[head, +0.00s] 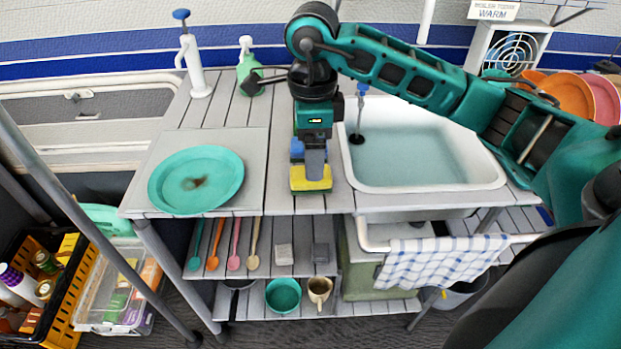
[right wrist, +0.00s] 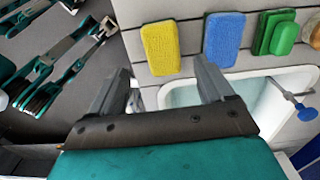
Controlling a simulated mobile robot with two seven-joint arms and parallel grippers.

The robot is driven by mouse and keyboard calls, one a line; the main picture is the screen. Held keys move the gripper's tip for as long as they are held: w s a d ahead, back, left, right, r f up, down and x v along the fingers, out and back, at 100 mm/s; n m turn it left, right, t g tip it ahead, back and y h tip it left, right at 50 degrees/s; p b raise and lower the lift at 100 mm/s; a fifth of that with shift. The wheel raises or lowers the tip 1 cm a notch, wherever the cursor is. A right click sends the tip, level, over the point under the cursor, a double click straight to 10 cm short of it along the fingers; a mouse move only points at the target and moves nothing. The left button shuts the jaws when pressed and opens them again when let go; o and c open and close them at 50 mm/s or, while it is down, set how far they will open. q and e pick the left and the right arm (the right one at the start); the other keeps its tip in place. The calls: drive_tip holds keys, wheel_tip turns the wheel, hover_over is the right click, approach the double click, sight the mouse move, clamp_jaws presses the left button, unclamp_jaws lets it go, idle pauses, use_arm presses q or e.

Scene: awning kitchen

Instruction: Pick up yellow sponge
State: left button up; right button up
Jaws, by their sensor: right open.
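The yellow sponge (head: 311,184) lies flat on the slatted counter, close to its front edge and left of the sink. In the right wrist view the whole yellow sponge (right wrist: 160,48) shows just beyond the fingertips. My right gripper (head: 315,168) points down above it in the head view, covering part of it. In the right wrist view my right gripper (right wrist: 160,75) has its fingers wide apart with nothing between them. My left gripper is not in view.
A blue sponge (right wrist: 223,38) and a green item (right wrist: 283,36) lie in a row beside the yellow sponge. The water-filled sink (head: 420,150) is to the right. A teal plate (head: 196,180) is to the left. A green bottle (head: 249,72) stands behind.

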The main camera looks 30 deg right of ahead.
drive_tip(key=shift+w+f, duration=0.15)
drive_tip(key=shift+f, duration=1.4)
drive_tip(key=shift+w+f, duration=0.1)
drive_tip(key=shift+f, duration=1.45)
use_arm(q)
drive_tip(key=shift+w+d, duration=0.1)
use_arm(e)
drive_tip(key=shift+c, duration=0.4)
drive_tip(key=c, duration=1)
drive_tip(key=shift+o, duration=0.2)
drive_tip(key=shift+r, duration=0.2)
wheel_tip(320, 180, up, 19)
drive_tip(key=p, duration=0.3)
drive_tip(key=n, duration=1.1)
hover_over(294, 179)
wheel_tip(294, 179, down, 4)
use_arm(q)
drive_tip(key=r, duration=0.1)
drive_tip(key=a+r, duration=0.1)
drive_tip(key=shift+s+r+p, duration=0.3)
drive_tip(key=shift+p, duration=0.1)
use_arm(e)
drive_tip(key=s+a+f+n, duration=0.1)
drive_tip(key=a+f+n, duration=0.2)
drive_tip(key=n, duration=1)
wheel_tip(294, 179, down, 4)
drive_tip(key=shift+a+r, duration=0.1)
drive_tip(key=shift+a, duration=0.3)
